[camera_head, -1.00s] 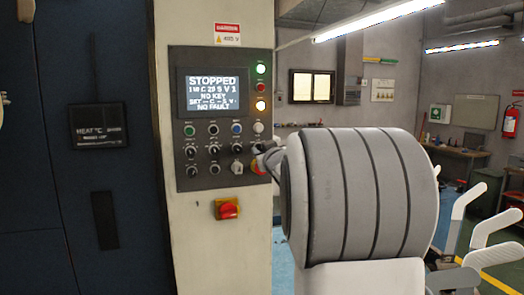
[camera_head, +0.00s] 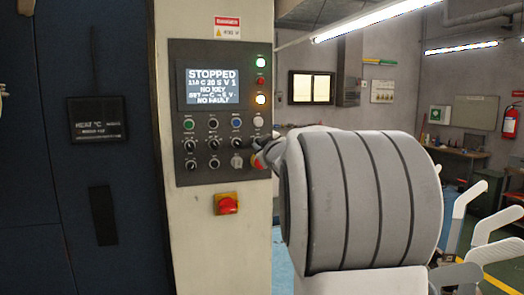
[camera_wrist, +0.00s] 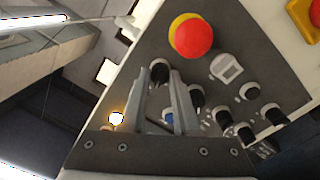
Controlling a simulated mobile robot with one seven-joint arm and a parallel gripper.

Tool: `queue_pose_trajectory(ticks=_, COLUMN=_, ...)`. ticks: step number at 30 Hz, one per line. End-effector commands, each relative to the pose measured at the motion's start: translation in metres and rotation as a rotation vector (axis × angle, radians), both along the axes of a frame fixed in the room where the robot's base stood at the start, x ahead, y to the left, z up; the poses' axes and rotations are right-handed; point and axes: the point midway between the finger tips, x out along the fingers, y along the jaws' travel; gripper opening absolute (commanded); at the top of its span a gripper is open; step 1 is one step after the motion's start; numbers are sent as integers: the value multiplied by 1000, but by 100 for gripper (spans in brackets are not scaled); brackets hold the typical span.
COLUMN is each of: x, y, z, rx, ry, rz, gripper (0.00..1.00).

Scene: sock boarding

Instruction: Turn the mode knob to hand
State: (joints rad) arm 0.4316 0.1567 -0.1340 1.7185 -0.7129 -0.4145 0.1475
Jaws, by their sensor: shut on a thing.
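The control panel (camera_head: 220,110) is on a pale column and has rows of knobs and buttons. My gripper (camera_head: 258,146) is at the panel's right edge, at the right end of the upper knob row. In the wrist view my gripper (camera_wrist: 167,72) has its two fingers on either side of a black knob (camera_wrist: 159,68), shut on it. That knob is mostly hidden in the head view. Its label and pointer direction cannot be read, so I cannot confirm that it is the mode knob. Another black knob (camera_wrist: 195,96) is just beside the right finger.
A red emergency button (camera_wrist: 192,37) on a yellow base and a white knob (camera_wrist: 227,68) are close to the fingers. The screen (camera_head: 212,86) reads STOPPED. A red and yellow switch (camera_head: 227,204) is below the panel.

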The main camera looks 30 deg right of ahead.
Motion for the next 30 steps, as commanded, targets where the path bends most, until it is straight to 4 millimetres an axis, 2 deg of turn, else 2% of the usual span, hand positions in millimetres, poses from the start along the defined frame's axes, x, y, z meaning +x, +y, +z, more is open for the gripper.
queue_pose_trajectory(ticks=15, x=0, y=0, z=-2, rx=-383, ry=97, rz=0, gripper=0)
queue_pose_trajectory(ticks=30, x=0, y=0, z=0, rx=-501, ry=127, rz=1, gripper=0)
